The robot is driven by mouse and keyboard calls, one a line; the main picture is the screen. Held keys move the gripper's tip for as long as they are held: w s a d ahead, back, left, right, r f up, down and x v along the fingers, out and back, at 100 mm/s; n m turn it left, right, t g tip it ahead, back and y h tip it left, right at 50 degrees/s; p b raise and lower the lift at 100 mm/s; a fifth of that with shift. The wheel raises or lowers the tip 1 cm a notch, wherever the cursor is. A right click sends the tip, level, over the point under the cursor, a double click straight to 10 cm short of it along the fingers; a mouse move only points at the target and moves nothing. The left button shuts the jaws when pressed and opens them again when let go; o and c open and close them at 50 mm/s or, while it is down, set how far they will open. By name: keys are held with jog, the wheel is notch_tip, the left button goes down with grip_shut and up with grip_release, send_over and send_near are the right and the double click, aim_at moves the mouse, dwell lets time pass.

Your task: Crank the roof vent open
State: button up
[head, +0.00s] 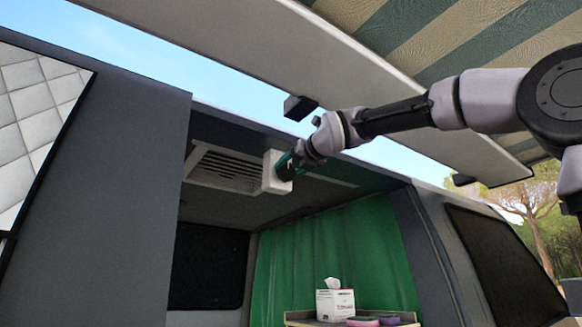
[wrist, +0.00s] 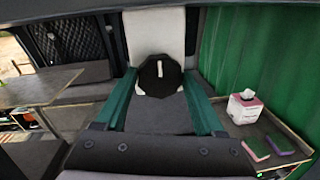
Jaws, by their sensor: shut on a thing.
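The roof vent (head: 228,170) is a pale slatted panel in the van's ceiling. A white box (head: 270,180) sits at its right end; it also shows in the wrist view (wrist: 155,28). On the box is a round black knob (wrist: 148,86) with a white pointer mark that stands near upright in the wrist view. My gripper (head: 287,165) has its two green fingers at either side of the knob, shut on it. In the head view the gripper hides most of the knob. I cannot tell from the slats how far the vent is open.
The raised tailgate (head: 330,85) and a striped awning (head: 440,40) hang above my arm. Below are a green curtain (head: 335,245) and a shelf (wrist: 287,127) with a tissue box (wrist: 243,108) and two sponges. A table (wrist: 40,88) stands at left in the wrist view.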

jog(key=shift+a+f, duration=0.25)
